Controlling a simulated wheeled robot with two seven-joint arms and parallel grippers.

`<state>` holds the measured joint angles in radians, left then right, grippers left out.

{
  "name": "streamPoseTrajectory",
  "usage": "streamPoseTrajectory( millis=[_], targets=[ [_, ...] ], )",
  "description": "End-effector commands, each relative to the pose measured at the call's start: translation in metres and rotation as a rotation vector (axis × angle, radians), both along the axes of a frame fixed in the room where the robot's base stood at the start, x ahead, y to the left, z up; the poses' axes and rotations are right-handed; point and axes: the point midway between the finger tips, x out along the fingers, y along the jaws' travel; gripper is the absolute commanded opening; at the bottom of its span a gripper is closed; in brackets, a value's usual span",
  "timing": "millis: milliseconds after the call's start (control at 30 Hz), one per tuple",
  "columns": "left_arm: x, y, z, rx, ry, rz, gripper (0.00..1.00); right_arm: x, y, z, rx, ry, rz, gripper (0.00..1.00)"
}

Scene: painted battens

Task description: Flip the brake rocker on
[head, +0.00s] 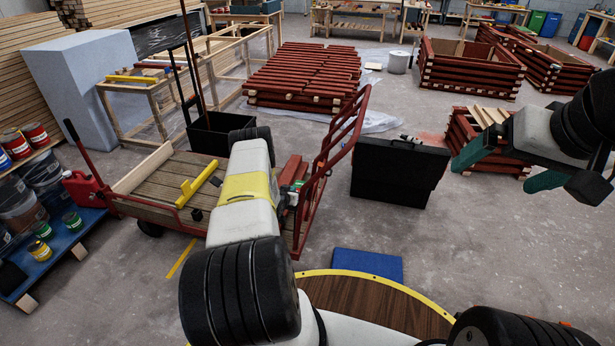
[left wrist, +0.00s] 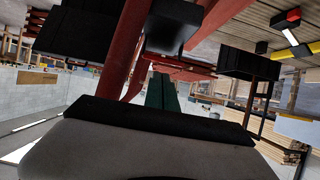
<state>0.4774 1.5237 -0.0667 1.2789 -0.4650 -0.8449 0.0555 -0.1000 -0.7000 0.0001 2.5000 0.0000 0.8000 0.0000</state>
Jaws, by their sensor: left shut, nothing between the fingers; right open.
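The cart (head: 152,192) has a plank deck and a red tubular frame (head: 343,136) at its right end. My left gripper (head: 292,198) is shut and empty beside this frame, largely hidden behind my left arm. In the left wrist view its dark green fingers (left wrist: 161,94) are together, pointing at red tubes (left wrist: 134,45). A black block (left wrist: 172,26) sits by the tubes there; I cannot tell whether it is the brake rocker. No rocker or its position can be made out in the head view. My right gripper (head: 492,176) is open and empty at the right.
A black case (head: 398,172) stands right of the cart's frame. A blue mat (head: 367,264) lies on the floor in front. Paint cans (head: 36,134) stand on the left shelf. Floor is clear at the lower right.

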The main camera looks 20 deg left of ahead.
Motion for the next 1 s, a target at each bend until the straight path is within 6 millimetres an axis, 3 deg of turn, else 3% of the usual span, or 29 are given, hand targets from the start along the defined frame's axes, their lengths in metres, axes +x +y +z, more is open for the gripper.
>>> streamPoseTrajectory(
  millis=[533,800,1000],
  targets=[
    [-0.004,0.0,-0.012,0.0,0.0,0.0,0.0,0.0,0.0,0.0,0.0,0.0,0.0,1.0],
    [-0.015,-0.001,-0.047,-0.002,0.003,0.002,0.0,0.0,0.0,0.0,0.0,0.0,0.0,1.0],
    [-0.017,-0.001,-0.053,-0.002,0.012,0.002,0.0,0.0,0.0,0.0,0.0,0.0,0.0,1.0]
  ],
)
